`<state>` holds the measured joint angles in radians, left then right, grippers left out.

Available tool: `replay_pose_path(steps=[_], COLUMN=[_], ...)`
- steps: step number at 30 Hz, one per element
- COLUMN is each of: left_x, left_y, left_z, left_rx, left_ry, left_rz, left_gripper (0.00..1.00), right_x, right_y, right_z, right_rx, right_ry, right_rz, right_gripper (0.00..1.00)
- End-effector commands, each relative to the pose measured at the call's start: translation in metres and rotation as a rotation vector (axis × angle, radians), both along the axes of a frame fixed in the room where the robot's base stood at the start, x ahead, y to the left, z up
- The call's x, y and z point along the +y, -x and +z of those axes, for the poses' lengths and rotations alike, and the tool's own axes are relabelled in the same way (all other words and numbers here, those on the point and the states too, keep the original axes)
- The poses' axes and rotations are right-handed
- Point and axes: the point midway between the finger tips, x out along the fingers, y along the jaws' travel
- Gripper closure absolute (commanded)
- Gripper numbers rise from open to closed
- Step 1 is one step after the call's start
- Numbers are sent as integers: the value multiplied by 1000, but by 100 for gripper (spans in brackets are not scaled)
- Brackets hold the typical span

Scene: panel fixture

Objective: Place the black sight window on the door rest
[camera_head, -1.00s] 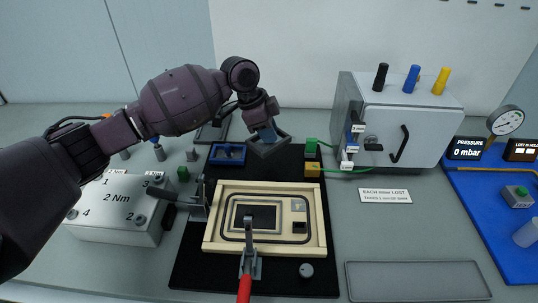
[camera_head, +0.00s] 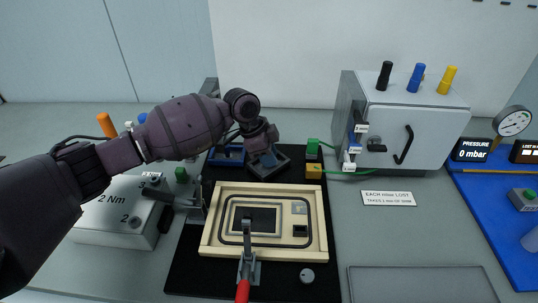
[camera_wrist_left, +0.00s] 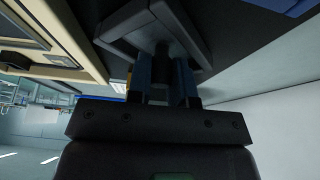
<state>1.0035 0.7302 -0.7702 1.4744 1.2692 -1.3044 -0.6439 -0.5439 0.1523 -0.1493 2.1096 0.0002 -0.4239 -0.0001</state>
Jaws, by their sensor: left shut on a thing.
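My left gripper (camera_head: 268,158) is shut on a dark grey, square-framed piece (camera_head: 284,162), which I take for the black sight window. It is low over the back of the black mat, beside a blue holder (camera_head: 228,152). In the left wrist view, my blue fingers (camera_wrist_left: 163,85) grip the middle of this framed piece (camera_wrist_left: 118,28). I cannot tell whether it touches what is below. I cannot pick out the door rest for certain; my arm hides part of the back area. My right gripper is not in view.
A pale panel frame (camera_head: 210,235) with a black recess lies in front on the black mat (camera_head: 190,262). A red-handled clamp (camera_head: 243,290) stands at its front edge. Green and orange blocks (camera_head: 313,170) and a grey chamber (camera_head: 415,125) are to the right.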

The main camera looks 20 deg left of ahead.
Motion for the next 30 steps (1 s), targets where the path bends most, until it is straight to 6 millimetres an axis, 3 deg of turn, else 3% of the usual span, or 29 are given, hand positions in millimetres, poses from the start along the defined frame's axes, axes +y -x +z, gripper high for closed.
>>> replay_pose_path(steps=[3,4,9,20,23,30], left_x=[0,0,0,0,4,20], left_y=[0,0,0,0,0,4], left_z=[-3,-3,-2,1,11,54], left_rx=[1,1,0,0,-2,-7], left_ry=[0,0,0,0,0,1], left_rz=[0,0,0,0,1,0], left_gripper=[100,78,54,54,54,54], right_x=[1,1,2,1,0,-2], right_y=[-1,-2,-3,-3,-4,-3], right_z=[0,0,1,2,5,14], right_rx=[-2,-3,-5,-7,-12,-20], right_ry=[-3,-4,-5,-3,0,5], right_rz=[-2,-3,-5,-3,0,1], right_gripper=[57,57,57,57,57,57])
